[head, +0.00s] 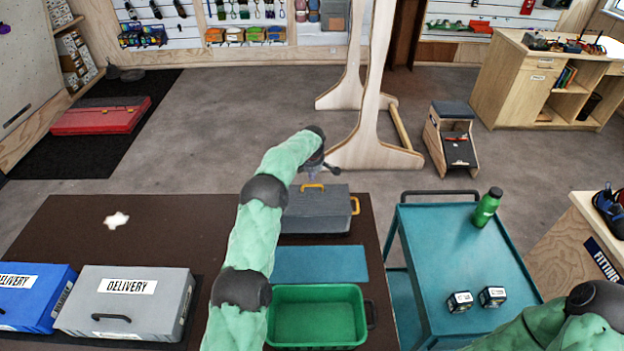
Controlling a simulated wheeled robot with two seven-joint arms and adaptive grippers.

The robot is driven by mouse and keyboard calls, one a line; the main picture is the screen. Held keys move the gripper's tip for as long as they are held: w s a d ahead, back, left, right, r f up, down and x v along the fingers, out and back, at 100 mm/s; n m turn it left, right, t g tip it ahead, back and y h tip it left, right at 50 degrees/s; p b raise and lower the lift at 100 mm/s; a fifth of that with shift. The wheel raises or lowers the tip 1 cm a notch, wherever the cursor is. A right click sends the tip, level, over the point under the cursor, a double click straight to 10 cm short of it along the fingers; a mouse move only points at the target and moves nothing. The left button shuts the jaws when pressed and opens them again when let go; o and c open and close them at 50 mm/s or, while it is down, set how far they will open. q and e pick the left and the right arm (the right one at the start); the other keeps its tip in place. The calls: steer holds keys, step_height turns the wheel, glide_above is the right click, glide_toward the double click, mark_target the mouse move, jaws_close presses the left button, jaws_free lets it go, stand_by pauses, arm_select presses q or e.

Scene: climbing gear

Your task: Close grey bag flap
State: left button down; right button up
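A grey bag-like case (318,212) with a yellow-orange handle at its right side and another at its back edge stands on the brown table, behind a teal mat. Its top looks flat; I cannot tell whether a flap is raised. A second grey case (150,312), labelled DELIVERY and with a black handle, lies at the front left with its top down. My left gripper (326,168) is above the far edge of the yellow-handled case, small and partly hidden by my wrist. I cannot tell whether it touches or how its fingers stand. My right gripper is out of view.
A green bin (317,288) and the teal mat (318,264) lie in front of the yellow-handled case. A blue DELIVERY case (28,312) is at far left. A teal cart (455,250) at right holds a green bottle (486,207) and two small boxes. The table's back left is mostly clear.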

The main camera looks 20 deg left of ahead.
mark_target(312, 186)
arm_select(q)
steer(key=shift+x, duration=1.65)
